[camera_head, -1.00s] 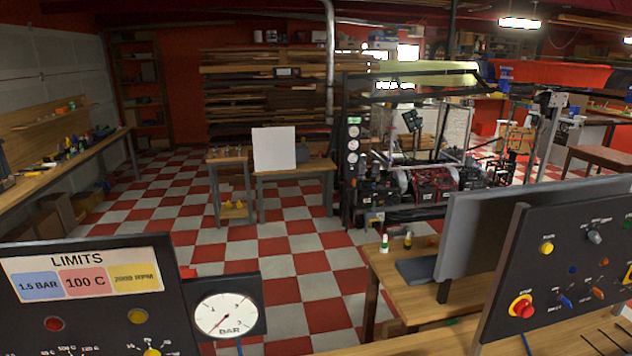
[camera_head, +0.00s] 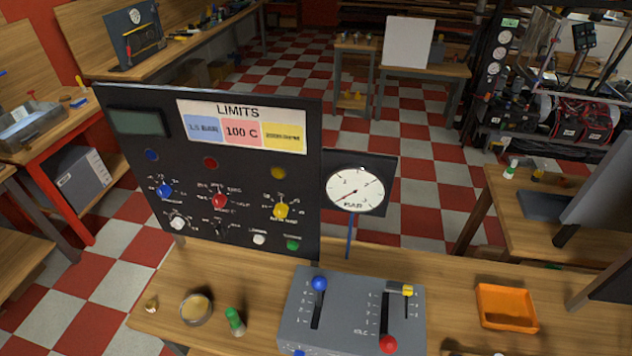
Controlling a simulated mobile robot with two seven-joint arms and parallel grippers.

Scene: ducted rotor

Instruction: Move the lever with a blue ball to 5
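The lever with a blue ball (camera_head: 319,283) stands on a grey lever box (camera_head: 345,340) on the wooden bench. Its ball shows at the top end of a dark slot with a numbered scale to its left. The digits are too small to read surely, and the ball hides the slot's upper end. Neither gripper is in view.
A red ball lever (camera_head: 387,344) and a yellow handle (camera_head: 407,290) share the box. A black control panel (camera_head: 110,190) and a BAR gauge (camera_head: 355,190) stand behind.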

